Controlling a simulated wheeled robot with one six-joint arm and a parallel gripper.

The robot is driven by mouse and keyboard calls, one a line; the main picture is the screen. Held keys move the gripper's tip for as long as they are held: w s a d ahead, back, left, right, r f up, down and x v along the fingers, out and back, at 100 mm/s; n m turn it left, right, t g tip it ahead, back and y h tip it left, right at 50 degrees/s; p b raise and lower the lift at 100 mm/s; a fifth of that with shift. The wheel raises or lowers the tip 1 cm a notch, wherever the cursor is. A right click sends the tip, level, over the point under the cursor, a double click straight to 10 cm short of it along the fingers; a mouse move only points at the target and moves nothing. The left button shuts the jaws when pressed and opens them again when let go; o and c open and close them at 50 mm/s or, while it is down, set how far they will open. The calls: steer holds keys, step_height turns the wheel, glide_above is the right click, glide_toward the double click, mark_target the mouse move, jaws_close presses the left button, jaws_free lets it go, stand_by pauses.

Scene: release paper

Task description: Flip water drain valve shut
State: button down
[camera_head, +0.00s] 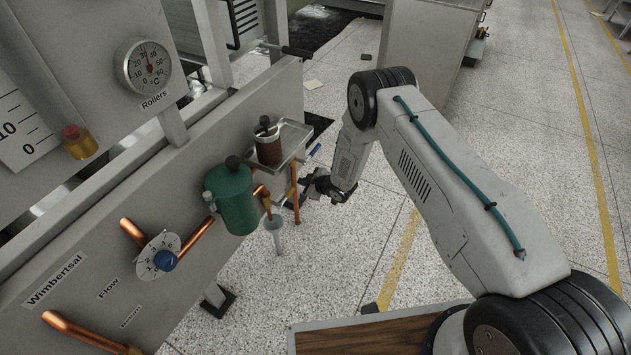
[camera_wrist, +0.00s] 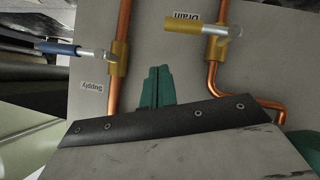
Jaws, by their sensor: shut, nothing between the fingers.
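The drain valve (camera_wrist: 200,27) has a yellow handle and a brass body on a copper pipe, beside an upside-down "Drain" label, at the top of the wrist view. Its handle lies roughly horizontal in the picture, across the pipe. My gripper (camera_wrist: 158,72) shows as two green fingers pressed together with nothing between them. The fingertips are below and left of the yellow handle in the picture, apart from it. In the head view my gripper (camera_head: 308,190) is beside the panel's far end, and I cannot make out the drain valve there.
A blue-handled supply valve (camera_wrist: 75,49) sits on the other copper pipe, left of the drain valve.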

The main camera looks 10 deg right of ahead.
steer(key=w+v, duration=0.1)
steer(key=v, duration=0.5)
steer(key=shift+s+d+r, duration=0.25)
steer(key=shift+d+r, duration=0.25)
steer(key=shift+d, duration=0.05)
